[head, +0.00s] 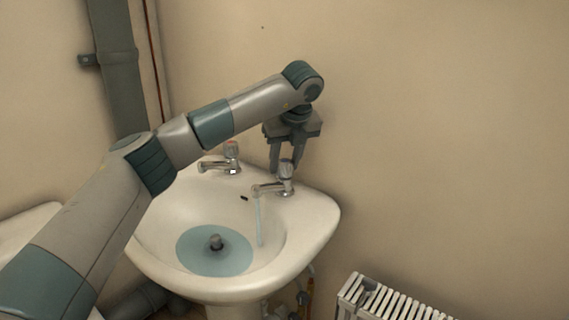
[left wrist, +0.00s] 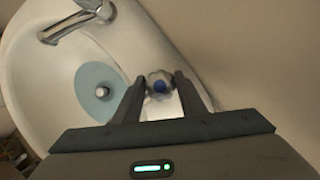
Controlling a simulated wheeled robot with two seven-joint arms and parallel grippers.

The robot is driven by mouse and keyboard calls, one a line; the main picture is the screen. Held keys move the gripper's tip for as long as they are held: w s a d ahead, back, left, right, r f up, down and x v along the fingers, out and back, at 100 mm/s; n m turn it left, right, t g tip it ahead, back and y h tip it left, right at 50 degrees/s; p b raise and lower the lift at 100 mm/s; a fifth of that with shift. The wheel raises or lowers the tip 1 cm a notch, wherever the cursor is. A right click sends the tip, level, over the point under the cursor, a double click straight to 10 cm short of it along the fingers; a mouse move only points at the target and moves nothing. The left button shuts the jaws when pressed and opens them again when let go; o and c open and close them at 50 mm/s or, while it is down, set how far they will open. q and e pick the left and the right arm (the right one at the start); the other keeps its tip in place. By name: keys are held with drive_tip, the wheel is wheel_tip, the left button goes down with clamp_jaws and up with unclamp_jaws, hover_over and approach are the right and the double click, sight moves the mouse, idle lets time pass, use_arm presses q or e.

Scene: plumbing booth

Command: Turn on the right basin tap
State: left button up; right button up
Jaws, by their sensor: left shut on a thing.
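The right basin tap (head: 272,188) is chrome and stands on the back right of the white basin (head: 322,214). Its knob, with a blue cap (left wrist: 159,86), shows in the left wrist view. A thin stream of water (head: 259,222) falls from its spout into the bowl. My left gripper (head: 286,168) points down from above, its two dark fingers on either side of the knob and shut on it. The left tap (head: 222,162), with a red cap, stands apart to the left; no stream shows under it. My right gripper is out of view.
Bluish water (head: 196,256) lies in the bowl around a dark grey plug or drain piece (head: 216,241). A white radiator (head: 392,301) stands at the lower right. A grey pipe (head: 119,78) runs up the wall at the left. The wall right of the basin is bare.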

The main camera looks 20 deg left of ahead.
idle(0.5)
use_arm(q)
drive_tip(key=o, duration=1.1)
drive_tip(key=shift+c, duration=0.2)
drive_tip(key=shift+r, duration=0.1)
drive_tip(key=v, duration=1.7)
drive_tip(key=shift+p, duration=0.45)
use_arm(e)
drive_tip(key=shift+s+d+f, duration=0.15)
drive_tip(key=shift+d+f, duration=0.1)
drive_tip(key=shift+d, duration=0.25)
use_arm(q)
drive_tip(key=shift+s+d, duration=0.1)
